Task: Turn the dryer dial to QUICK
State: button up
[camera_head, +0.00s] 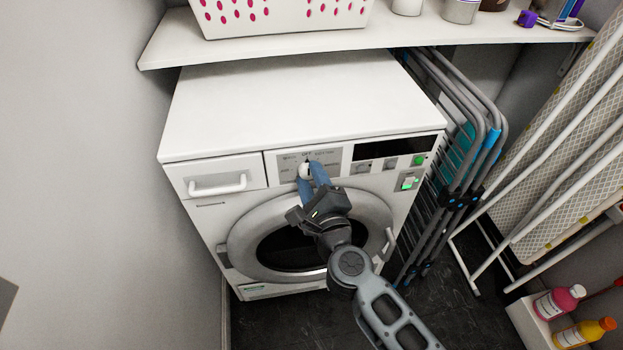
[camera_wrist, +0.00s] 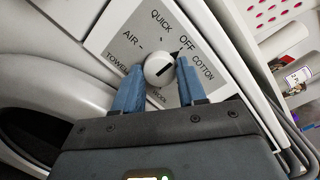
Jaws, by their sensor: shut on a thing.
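The white round dial (camera_wrist: 158,66) sits on the dryer's grey label panel (camera_wrist: 108,28). Around it I read QUICK, OFF, COTTON, AIR and TOWELS; the lower labels are partly hidden. QUICK is above the dial and OFF is up and right of it. A dark pointed mark lies at the dial's upper right, toward OFF; a short black line shows on its face. My gripper (camera_wrist: 158,76) has one blue finger on each side of the dial and is shut on it. In the head view my gripper (camera_head: 310,171) reaches the dial (camera_head: 304,170) on the dryer (camera_head: 290,100).
A shelf (camera_head: 420,35) with a white basket (camera_head: 280,15) overhangs the dryer's back. A folded drying rack (camera_head: 470,130) and an ironing board (camera_head: 560,160) stand to the right. Bottles (camera_head: 560,300) stand low at right. A wall is close on the left.

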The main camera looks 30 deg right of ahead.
jog(key=c, duration=0.4)
jog(key=shift+c, duration=0.2)
jog(key=shift+r+n+p, duration=0.1)
jog(key=shift+n+p, duration=0.2)
jog(key=shift+p, duration=0.35)
jog(key=shift+r+n+p, duration=0.1)
jog(key=shift+n+p, duration=0.5)
jog(key=shift+p, duration=0.3)
jog(key=n+p, duration=0.3)
jog(key=p, duration=0.1)
jog(key=shift+r+g, duration=0.1)
jog(key=shift+g, duration=0.2)
jog(key=n+p, duration=0.3)
jog(key=shift+f+p, duration=0.2)
jog(key=shift+p, duration=0.35)
jog(key=shift+f+n, duration=0.1)
jog(key=shift+n, duration=0.3)
